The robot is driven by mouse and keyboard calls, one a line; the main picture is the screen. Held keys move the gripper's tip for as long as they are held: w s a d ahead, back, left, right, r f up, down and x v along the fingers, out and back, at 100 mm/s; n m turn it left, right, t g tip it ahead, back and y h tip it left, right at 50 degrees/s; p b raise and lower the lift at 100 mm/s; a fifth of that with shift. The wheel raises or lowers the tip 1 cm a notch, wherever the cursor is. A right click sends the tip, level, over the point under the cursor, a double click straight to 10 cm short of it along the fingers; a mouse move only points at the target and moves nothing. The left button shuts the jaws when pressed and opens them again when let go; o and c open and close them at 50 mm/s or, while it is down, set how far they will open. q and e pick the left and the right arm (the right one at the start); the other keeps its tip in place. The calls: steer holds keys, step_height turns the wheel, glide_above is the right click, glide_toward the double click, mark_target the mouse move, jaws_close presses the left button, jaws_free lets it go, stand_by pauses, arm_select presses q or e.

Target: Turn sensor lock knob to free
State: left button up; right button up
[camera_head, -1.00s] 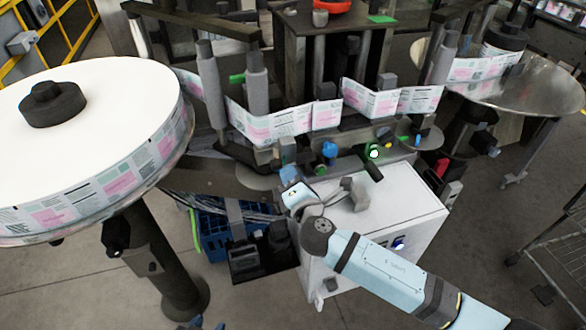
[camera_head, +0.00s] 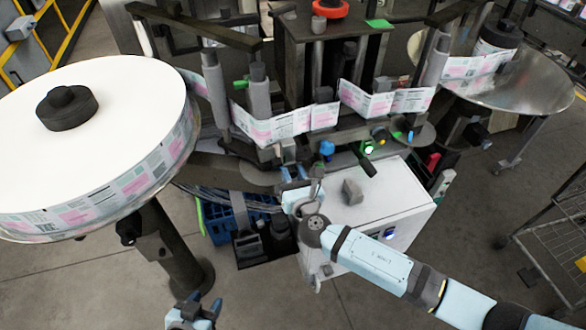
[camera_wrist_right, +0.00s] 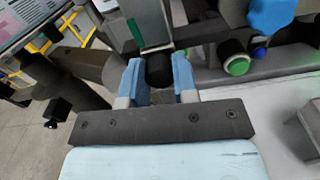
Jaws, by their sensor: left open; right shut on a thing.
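A small black knob (camera_wrist_right: 158,68) sits between the blue fingertips of my right gripper (camera_wrist_right: 160,82) in the right wrist view. The fingers are shut on its sides, below a grey upright block (camera_wrist_right: 150,22) with a dark green face. In the head view, my right gripper (camera_head: 293,180) is at the front of the labeller, and the knob is hidden there. Which way the knob is turned cannot be told. My left gripper (camera_head: 194,312) is open and empty at the bottom edge of the head view, away from the machine.
A blue knob (camera_head: 327,147) and a lit green button (camera_head: 368,147) are to the right of my right gripper. A white cabinet (camera_head: 385,205) stands below. A big label reel (camera_head: 120,90) fills the left. A blue crate (camera_head: 222,228) is under the machine.

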steer(key=shift+n+p, duration=0.35)
steer(key=shift+n, duration=0.65)
steer(key=shift+f+n, duration=0.1)
steer(key=shift+n, duration=0.5)
steer(key=o, duration=0.9)
steer(key=shift+o, duration=0.2)
steer(key=shift+s, duration=0.1)
steer(key=b+v, duration=0.2)
steer(key=v, duration=1.1)
steer(key=shift+s, duration=0.3)
